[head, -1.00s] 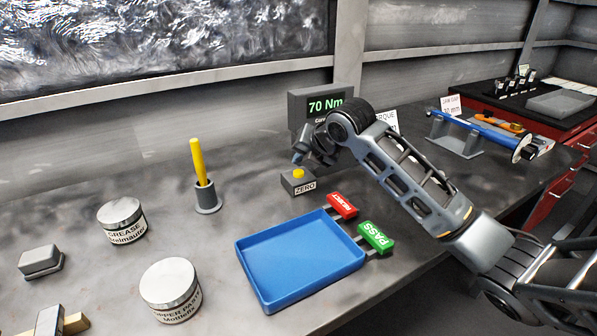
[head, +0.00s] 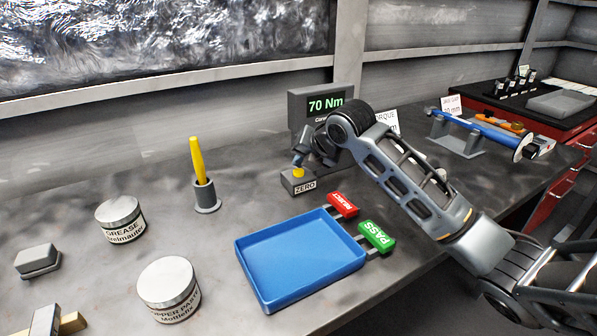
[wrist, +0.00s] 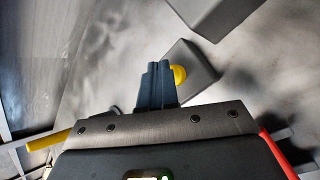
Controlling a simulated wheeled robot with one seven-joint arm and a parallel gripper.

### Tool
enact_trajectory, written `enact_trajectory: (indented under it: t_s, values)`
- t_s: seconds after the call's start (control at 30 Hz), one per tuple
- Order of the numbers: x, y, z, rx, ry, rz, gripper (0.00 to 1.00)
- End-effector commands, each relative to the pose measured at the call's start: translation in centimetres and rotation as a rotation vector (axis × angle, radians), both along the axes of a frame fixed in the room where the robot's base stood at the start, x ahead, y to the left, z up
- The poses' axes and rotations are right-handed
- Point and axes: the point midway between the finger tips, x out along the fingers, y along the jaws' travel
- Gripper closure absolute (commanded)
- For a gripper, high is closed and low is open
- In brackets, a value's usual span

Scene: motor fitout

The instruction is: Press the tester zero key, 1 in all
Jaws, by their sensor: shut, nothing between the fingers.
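The tester zero key is a yellow button (head: 299,173) on top of a small dark box labelled ZERO (head: 295,187). The tester display (head: 322,105) behind it reads 70 Nm. My gripper (head: 298,163) is shut and empty, its fingertips pointing down right at the top of the yellow button. In the wrist view the shut blue-grey fingers (wrist: 157,72) partly cover the yellow button (wrist: 179,75). I cannot tell whether the fingertips touch the button.
A blue tray (head: 262,298) lies in front, with red REJECT (head: 343,204) and green PASS (head: 376,237) blocks beside it. A yellow stick stands in a grey holder (head: 207,198) to the left. Two lidded jars (head: 120,220) stand farther left. Bench between holder and ZERO box is clear.

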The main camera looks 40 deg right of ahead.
Motion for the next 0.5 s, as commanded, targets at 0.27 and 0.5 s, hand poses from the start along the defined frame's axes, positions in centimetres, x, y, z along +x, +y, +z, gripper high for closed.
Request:
enact_trajectory:
  t_s: [0.27, 0.5]
  values:
    - [-0.01, 0.00, -0.19, 0.000, 0.000, 0.000, 1.00]
    - [-0.01, 0.00, -0.47, 0.000, 0.000, 0.000, 1.00]
